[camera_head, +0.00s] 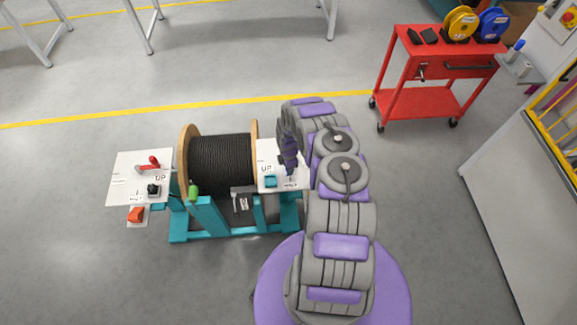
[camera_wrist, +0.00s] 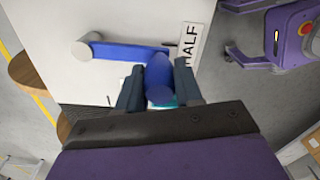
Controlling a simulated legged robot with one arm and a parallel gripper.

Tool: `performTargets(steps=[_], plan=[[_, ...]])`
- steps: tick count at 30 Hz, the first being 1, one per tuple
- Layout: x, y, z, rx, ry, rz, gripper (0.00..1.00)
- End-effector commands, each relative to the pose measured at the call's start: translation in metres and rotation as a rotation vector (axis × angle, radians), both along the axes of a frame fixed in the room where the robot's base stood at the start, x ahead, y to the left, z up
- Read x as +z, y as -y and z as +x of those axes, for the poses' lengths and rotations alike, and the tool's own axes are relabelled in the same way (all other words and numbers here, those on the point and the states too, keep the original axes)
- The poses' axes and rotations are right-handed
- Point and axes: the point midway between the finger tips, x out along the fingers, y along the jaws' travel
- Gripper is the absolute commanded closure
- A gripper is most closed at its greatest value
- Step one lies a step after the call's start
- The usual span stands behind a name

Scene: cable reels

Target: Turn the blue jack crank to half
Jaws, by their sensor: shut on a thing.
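The blue jack crank (camera_wrist: 128,50) shows in the wrist view on a white panel (camera_wrist: 135,18). Its arm runs from a grey round hub at the left to a blue handle at the right, beside a label reading HALF (camera_wrist: 188,43). My gripper (camera_wrist: 158,82) has one dark finger on each side of the handle and is shut on it. In the head view my gripper (camera_head: 290,172) is over the right white panel (camera_head: 268,152) of the reel stand, and my arm hides the blue crank there.
A black cable reel (camera_head: 220,165) sits in a teal stand (camera_head: 208,218). A left white panel (camera_head: 122,190) carries a red crank (camera_head: 150,165). A red cart (camera_head: 430,100) with yellow and blue spools stands at the back right. The floor around the stand is clear.

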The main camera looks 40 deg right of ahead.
Motion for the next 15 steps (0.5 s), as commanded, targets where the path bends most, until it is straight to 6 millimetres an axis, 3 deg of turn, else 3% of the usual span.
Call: performTargets(steps=[3,4,12,15], plan=[[-0.0008,0.0008,-0.0016,-0.002,-0.003,0.002,1.00],[-0.0009,0.0010,-0.0016,-0.003,-0.004,0.002,0.64],[-0.0008,0.0018,-0.0010,-0.003,-0.001,0.002,0.40],[-0.0006,0.0019,-0.0007,-0.003,-0.001,0.002,0.40]])
